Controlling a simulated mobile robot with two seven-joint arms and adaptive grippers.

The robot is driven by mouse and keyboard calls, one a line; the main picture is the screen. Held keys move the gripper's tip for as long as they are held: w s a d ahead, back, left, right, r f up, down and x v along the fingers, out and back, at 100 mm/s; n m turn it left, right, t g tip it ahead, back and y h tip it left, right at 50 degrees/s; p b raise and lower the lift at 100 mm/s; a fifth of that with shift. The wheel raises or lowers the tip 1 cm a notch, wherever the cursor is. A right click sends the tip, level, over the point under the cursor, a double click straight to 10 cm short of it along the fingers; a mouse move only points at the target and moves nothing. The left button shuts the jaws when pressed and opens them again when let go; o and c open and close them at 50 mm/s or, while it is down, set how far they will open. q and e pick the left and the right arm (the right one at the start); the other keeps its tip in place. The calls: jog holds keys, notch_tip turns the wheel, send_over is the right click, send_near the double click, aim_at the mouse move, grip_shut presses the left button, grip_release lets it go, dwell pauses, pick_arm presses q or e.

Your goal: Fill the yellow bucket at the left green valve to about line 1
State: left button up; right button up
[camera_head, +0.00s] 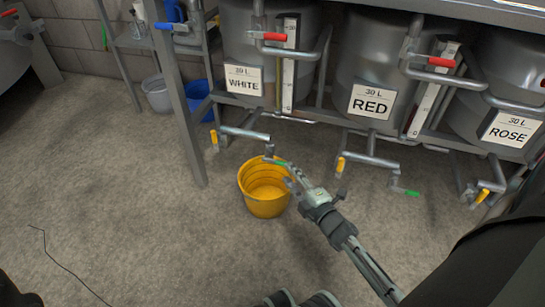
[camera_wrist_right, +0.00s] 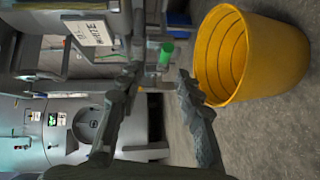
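The yellow bucket (camera_head: 262,205) stands upright on the floor, just below the left green valve (camera_head: 282,163) under the WHITE tank. I see only yellow inside it and no clear liquid. The bucket also shows large at the upper right of the right wrist view (camera_wrist_right: 285,62), with ridges inside. The valve's green handle shows there too (camera_wrist_right: 167,52), beyond the fingertips. My right gripper (camera_head: 291,179) is beside the bucket's right rim, close to the green handle. In the right wrist view its fingers (camera_wrist_right: 160,75) are spread, with nothing between them. My left gripper does not show.
Tanks labelled WHITE (camera_head: 244,80), RED (camera_head: 371,102) and ROSE (camera_head: 511,130) stand behind on a frame with pipes and coloured handles. A steel post (camera_head: 180,110) stands left of the bucket. The floor (camera_head: 150,230) in front and left is mostly clear.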

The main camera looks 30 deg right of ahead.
aim_at(280, 161)
jog(key=w, duration=0.2)
jog(key=w+f+b, duration=0.1)
jog(key=w, duration=0.2)
jog(key=w+d+b, duration=0.1)
jog(key=w, duration=0.1)
jog(key=shift+w+f, duration=0.35)
jog(key=shift+f, duration=0.05)
jog(key=shift+c, duration=0.2)
grip_shut()
